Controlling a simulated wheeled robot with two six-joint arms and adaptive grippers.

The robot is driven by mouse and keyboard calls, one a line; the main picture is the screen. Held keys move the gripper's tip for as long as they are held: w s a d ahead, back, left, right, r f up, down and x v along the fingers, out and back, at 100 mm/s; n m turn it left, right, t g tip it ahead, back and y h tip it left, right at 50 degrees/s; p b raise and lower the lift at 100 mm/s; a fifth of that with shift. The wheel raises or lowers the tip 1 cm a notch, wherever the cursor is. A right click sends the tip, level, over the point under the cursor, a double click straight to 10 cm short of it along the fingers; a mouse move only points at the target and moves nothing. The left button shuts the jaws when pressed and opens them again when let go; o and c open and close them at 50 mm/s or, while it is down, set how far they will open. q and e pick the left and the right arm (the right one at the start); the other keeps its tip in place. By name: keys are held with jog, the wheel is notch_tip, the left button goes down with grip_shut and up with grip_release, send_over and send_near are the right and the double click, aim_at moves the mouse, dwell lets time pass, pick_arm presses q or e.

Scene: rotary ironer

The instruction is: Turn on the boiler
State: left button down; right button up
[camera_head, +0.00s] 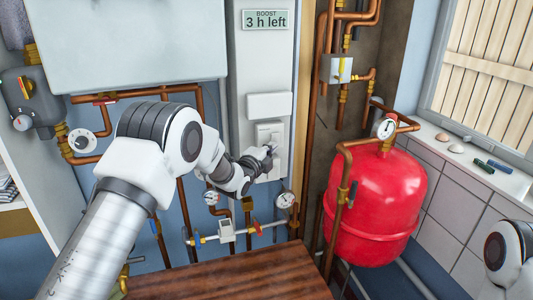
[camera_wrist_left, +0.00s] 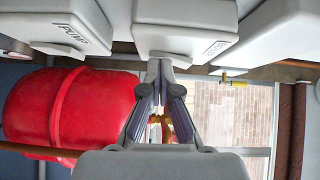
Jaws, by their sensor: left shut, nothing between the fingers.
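A white switch panel (camera_head: 274,133) is on the grey column in the middle of the head view. My left gripper (camera_head: 268,153) is at its front, fingers shut and empty, and hides part of it. In the left wrist view the gripper's fingertips (camera_wrist_left: 160,66) come together just below the middle pale switch block (camera_wrist_left: 186,22). I cannot tell whether they touch it. A left block (camera_wrist_left: 62,25) reads "PUMP"; the lettering on the middle one is too small to read surely. The white casing (camera_head: 125,45), perhaps the boiler, hangs at upper left. My right gripper is out of view.
A red tank (camera_head: 375,205) stands right of the panel among copper pipes (camera_head: 329,110). Gauges and valves sit on pipes below the panel. A brown wooden top (camera_head: 230,275) is in front. My right arm shows at lower right.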

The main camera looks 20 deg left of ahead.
pick_arm(q)
jog(key=s+a, duration=0.2)
jog(key=s, duration=0.9)
jog(key=shift+s+f, duration=0.15)
jog(key=shift+s, duration=0.15)
jog(key=shift+s, duration=0.1)
jog(key=shift+a, duration=0.1)
